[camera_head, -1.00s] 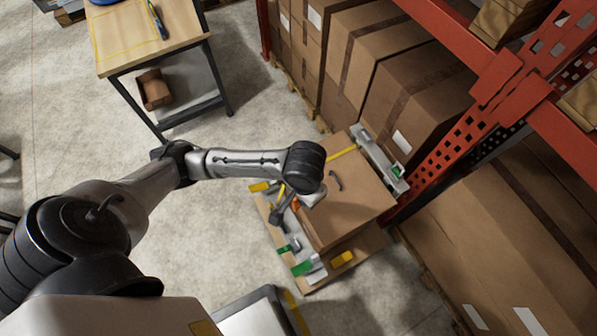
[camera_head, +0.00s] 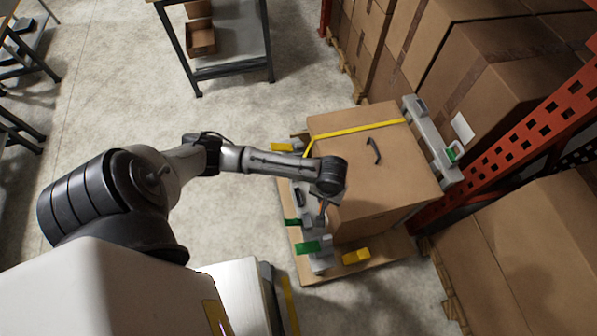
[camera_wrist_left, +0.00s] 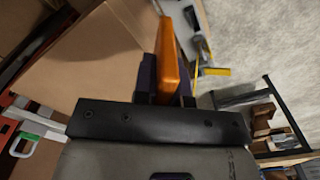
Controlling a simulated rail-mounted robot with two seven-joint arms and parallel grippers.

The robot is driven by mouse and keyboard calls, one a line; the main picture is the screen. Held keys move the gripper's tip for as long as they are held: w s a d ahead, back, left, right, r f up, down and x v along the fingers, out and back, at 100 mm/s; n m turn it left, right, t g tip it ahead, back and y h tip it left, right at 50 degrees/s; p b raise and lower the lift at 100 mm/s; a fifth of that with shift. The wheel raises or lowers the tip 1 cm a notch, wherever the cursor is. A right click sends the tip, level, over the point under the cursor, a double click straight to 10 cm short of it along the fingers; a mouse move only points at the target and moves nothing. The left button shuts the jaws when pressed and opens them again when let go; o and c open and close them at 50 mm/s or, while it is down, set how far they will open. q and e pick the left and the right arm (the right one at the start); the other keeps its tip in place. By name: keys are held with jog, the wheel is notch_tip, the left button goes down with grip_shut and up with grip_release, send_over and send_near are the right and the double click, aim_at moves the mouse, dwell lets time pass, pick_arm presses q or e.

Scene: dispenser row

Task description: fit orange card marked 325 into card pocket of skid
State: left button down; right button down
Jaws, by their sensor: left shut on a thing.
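My left gripper (camera_head: 322,204) is shut on the orange card (camera_wrist_left: 170,62), which stands edge-on between the dark fingers in the left wrist view. Its marking cannot be read. The skid (camera_head: 292,233) is a wooden base carrying a large brown carton (camera_head: 360,190). My left gripper is by the carton's near left side, over the grey rail (camera_head: 318,264) with green and yellow tabs. I cannot make out the card pocket clearly; my wrist hides part of that side. I cannot tell whether the card touches the skid. My right gripper is not in view.
A second grey rail (camera_head: 430,140) stands at the carton's far right side. A yellow strap (camera_head: 360,130) crosses the carton top. Red racking (camera_head: 530,130) and stacked cartons (camera_head: 500,80) close off the right. A workbench (camera_head: 235,45) stands at the back.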

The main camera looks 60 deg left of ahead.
pick_arm(q)
jog(key=a+f+n+b, duration=0.2)
jog(key=a+f+b, duration=0.3)
jog(key=f, duration=0.6)
jog(key=a+f+n+b, duration=0.3)
jog(key=a+f+b, duration=0.3)
jog(key=f+b, duration=0.4)
jog(key=a+f+n+b, duration=0.3)
jog(key=a+f+b, duration=0.3)
jog(key=f, duration=0.6)
jog(key=shift+s+f+b, duration=0.3)
jog(key=shift+f+b, duration=0.05)
jog(key=shift+b, duration=0.4)
jog(key=shift+p, duration=0.3)
jog(key=shift+f, duration=0.35)
